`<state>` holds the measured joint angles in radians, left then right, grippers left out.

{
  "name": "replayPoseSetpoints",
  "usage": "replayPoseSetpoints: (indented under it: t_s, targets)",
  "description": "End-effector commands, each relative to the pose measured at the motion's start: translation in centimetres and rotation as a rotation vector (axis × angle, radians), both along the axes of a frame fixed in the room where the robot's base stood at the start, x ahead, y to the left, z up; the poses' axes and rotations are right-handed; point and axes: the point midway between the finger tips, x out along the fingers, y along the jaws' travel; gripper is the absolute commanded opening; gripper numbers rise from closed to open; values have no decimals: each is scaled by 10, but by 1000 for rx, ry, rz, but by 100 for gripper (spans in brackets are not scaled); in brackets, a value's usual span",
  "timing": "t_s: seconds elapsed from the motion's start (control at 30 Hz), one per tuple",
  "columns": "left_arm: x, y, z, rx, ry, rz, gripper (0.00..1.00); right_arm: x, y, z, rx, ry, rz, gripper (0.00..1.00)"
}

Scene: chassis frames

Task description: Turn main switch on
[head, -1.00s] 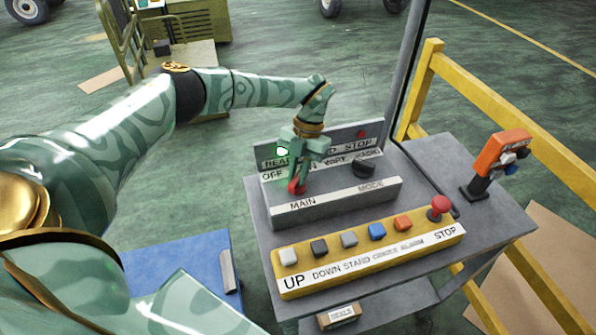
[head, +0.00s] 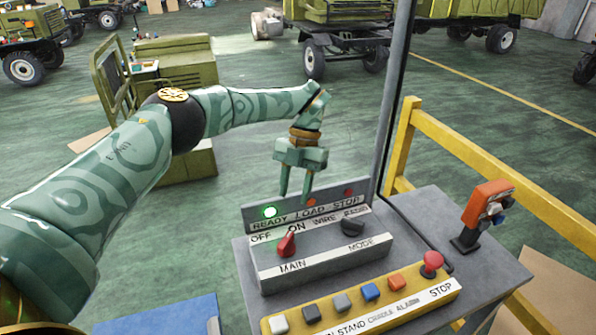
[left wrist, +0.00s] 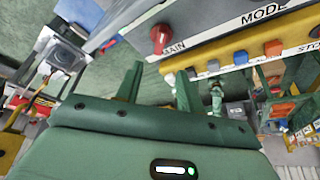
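The red main switch (head: 287,243) is a knob on the grey sloped control panel (head: 325,261), above the MAIN label. Its upper end leans right, towards the ON label (head: 297,227) and away from OFF. It also shows in the left wrist view (left wrist: 160,36), seen at an angle. My left gripper (head: 295,195) hangs above the panel with its fingers pointing down, apart and empty, clear of the knob. In the left wrist view its fingers (left wrist: 158,88) stand apart with nothing between them. My right gripper is not in view.
The green READY lamp (head: 270,212) is lit. A black mode knob (head: 353,226) sits right of the switch. A yellow button box (head: 360,309) with a red stop button (head: 432,262) lies in front. A grey post (head: 393,110) and yellow railing (head: 490,144) stand behind and right.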

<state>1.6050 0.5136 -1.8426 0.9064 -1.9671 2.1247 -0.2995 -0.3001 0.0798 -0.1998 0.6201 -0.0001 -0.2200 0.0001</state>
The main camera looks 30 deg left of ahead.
Motion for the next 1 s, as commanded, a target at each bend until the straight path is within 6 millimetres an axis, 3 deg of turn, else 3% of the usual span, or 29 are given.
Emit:
replayPoseSetpoints:
  t_s: [0.1,0.3,1.0]
  targets:
    - [10,0,22,2,-4,1,38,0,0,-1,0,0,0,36]
    - [17,1,40,0,-1,1,38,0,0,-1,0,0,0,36]
    - [18,1,42,0,0,0,38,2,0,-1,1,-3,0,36]
